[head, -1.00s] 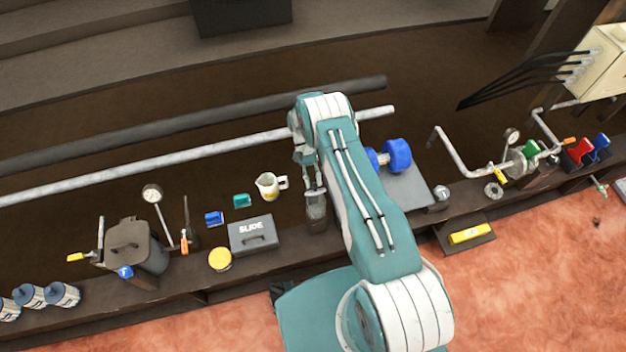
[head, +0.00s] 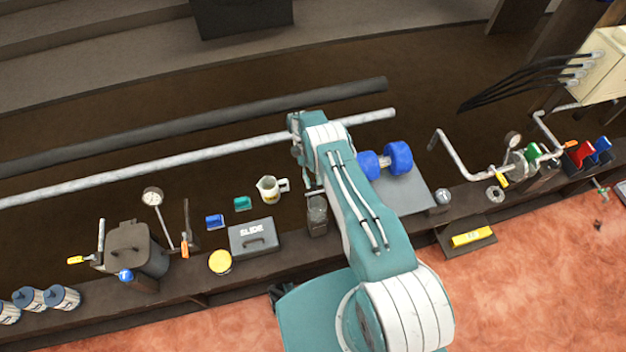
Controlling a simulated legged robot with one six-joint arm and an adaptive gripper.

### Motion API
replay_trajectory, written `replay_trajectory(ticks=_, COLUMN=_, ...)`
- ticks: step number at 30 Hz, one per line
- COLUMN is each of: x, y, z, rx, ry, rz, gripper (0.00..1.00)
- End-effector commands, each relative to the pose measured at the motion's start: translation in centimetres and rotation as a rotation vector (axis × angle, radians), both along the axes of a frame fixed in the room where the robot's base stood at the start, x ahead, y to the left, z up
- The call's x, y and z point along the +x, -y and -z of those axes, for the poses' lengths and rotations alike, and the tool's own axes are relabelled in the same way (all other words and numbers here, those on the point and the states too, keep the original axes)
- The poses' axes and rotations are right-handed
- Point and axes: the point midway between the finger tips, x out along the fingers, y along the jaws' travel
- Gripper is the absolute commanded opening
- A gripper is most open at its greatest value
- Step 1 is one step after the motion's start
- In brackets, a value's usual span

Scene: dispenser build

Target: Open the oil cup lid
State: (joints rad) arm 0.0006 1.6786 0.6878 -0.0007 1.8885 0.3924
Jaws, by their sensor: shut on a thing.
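The oil cup (head: 317,218) is a small dark, glass-like cup standing upright on the bench, right of the grey SLIDE box. Its lid (head: 315,193) shows as a thin dark edge at the top of the cup. My gripper (head: 308,179) is at the top of the cup, below my teal and white wrist, and is shut on the lid. My arm partly hides the fingers. How far the lid is tilted is too small to tell.
A white jug (head: 268,189), a teal block (head: 242,203), a blue block (head: 214,221) and the SLIDE box (head: 254,238) stand left of the cup. A blue dumbbell (head: 398,158) lies on a grey plate to the right. A long pipe (head: 200,155) runs behind.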

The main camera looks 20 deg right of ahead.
Motion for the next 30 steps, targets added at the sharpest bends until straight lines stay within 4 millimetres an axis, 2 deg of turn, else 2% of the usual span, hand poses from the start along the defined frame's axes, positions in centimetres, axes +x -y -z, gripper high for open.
replay_trajectory(ticks=5, x=0.1, y=-0.1, z=0.2, rx=0.001, ry=0.008, rz=0.0, gripper=0.0)
replay_trajectory(ticks=6, x=0.0, y=-0.1, z=0.2, rx=0.002, ry=0.008, rz=-0.001, gripper=0.42)
replay_trajectory(ticks=8, x=0.0, y=-0.1, z=0.2, rx=0.001, ry=0.007, rz=0.0, gripper=0.67)
replay_trajectory(ticks=22, x=0.0, y=0.0, z=-0.5, rx=0.0, ry=0.002, rz=0.0, gripper=0.67)
replay_trajectory(ticks=30, x=0.1, y=-0.1, z=-4.1, rx=0.0, ry=0.004, rz=-0.001, gripper=0.67)
